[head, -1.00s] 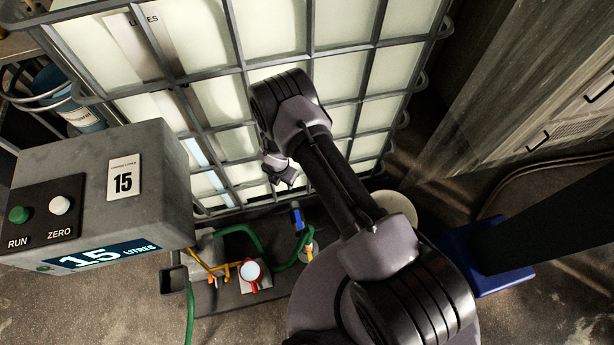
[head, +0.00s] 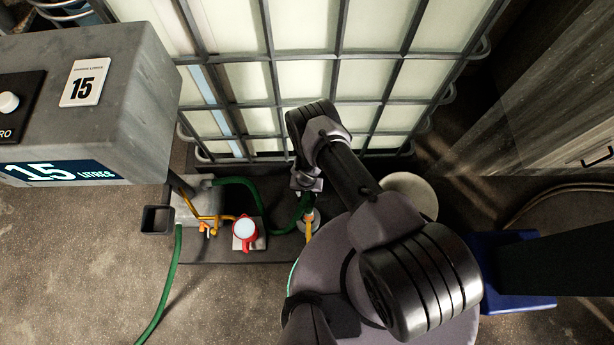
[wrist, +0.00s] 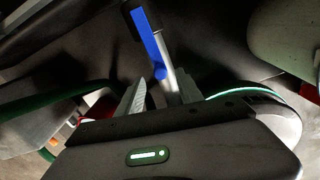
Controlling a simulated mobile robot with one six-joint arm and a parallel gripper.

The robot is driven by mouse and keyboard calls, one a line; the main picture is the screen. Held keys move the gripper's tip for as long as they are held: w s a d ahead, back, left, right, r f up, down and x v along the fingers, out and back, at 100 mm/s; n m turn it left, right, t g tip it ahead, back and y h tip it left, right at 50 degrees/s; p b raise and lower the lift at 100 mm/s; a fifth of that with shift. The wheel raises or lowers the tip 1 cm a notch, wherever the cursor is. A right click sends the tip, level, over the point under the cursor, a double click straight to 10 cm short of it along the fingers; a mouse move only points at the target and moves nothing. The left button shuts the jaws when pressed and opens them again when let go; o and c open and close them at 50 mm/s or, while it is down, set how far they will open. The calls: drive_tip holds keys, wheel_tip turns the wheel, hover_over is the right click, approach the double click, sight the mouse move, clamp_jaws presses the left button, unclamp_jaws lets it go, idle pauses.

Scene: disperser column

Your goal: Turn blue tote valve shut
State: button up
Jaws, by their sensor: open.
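The blue valve lever (wrist: 148,42) shows in the wrist view, with a dark tip and a bare metal lower part. It slants up and left from between my fingers. My gripper (wrist: 160,88) is open, with one finger on each side of the lever's lower end; I cannot tell whether either touches it. In the head view my gripper (head: 306,184) points down at the foot of the caged white tote (head: 300,60), and my arm hides the blue lever there.
A grey meter box (head: 120,85) reading 15 litres stands at left. Below are a red-handled vessel (head: 245,229), orange fittings (head: 208,226) and green hoses (head: 172,290). A pale round lid or bucket (head: 408,193) is right of my arm.

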wheel_tip(320, 180, down, 3)
drive_tip(key=shift+f+b, duration=0.15)
drive_tip(key=shift+b, duration=0.85)
clamp_jaws()
idle(0.6)
